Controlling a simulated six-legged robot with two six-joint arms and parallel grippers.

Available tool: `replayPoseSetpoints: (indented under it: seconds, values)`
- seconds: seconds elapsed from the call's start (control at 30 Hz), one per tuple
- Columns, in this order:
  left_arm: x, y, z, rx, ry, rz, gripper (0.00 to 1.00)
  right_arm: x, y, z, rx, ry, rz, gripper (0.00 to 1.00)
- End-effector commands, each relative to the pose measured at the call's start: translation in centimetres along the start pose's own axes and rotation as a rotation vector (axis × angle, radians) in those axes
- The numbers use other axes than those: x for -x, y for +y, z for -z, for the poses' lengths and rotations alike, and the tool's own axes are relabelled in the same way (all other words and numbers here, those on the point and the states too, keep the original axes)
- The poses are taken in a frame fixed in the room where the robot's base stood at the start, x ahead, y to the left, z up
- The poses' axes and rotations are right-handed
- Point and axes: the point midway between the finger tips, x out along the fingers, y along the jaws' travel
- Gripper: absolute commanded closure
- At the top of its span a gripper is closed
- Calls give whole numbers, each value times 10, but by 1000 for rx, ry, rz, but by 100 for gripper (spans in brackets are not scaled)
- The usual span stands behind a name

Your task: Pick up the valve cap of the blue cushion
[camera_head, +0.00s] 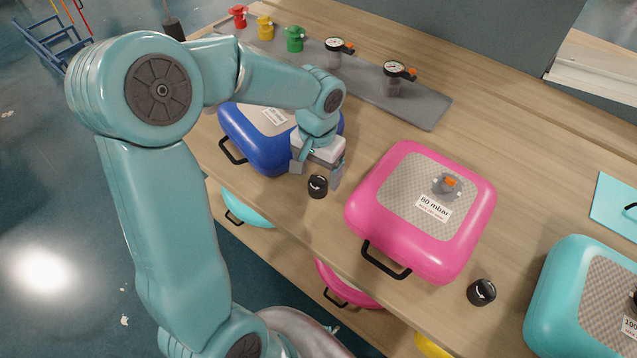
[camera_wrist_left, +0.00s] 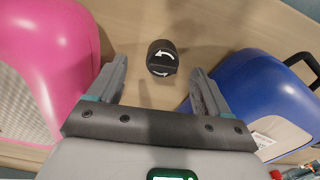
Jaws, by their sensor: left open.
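The blue cushion (camera_head: 259,142) lies on the bench at the middle left, partly hidden by my left arm; it also shows at the right of the left wrist view (camera_wrist_left: 262,98). A black valve cap (camera_head: 317,186) stands on the wood near the blue cushion's right side, apart from it. In the left wrist view the cap (camera_wrist_left: 162,57), with white arrows on it, lies ahead of the fingertips and between their lines. My left gripper (camera_head: 317,182) is open and empty above the bench by the cap. My right gripper is not in view.
A pink cushion (camera_head: 366,211) with an orange-topped valve lies right of the cap. Another black cap (camera_head: 481,292) and a teal cushion (camera_head: 561,285) are farther right. A grey mat (camera_head: 430,112) behind bears gauges and coloured fittings.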

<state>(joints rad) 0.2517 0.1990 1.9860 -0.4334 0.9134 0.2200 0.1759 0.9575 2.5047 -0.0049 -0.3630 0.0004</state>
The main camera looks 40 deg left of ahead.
Motion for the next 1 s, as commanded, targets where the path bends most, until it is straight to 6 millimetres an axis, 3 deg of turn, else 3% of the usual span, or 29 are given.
replayPoseSetpoints:
  seconds: [0.37, 0.63, 0.67, 0.83, 1.0]
  values:
    - [-49, -5, 9, -1, -4, -1, 21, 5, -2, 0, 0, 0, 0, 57]
    - [-54, -5, 10, 0, 1, -1, 21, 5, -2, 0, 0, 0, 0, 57]
    - [-54, -5, 10, 0, 0, -1, 24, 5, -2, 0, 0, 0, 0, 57]
    - [-54, -5, 10, 0, 0, -1, 80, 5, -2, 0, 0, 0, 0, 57]
    - [-53, -5, 10, 0, 0, -1, 81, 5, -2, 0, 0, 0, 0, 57]
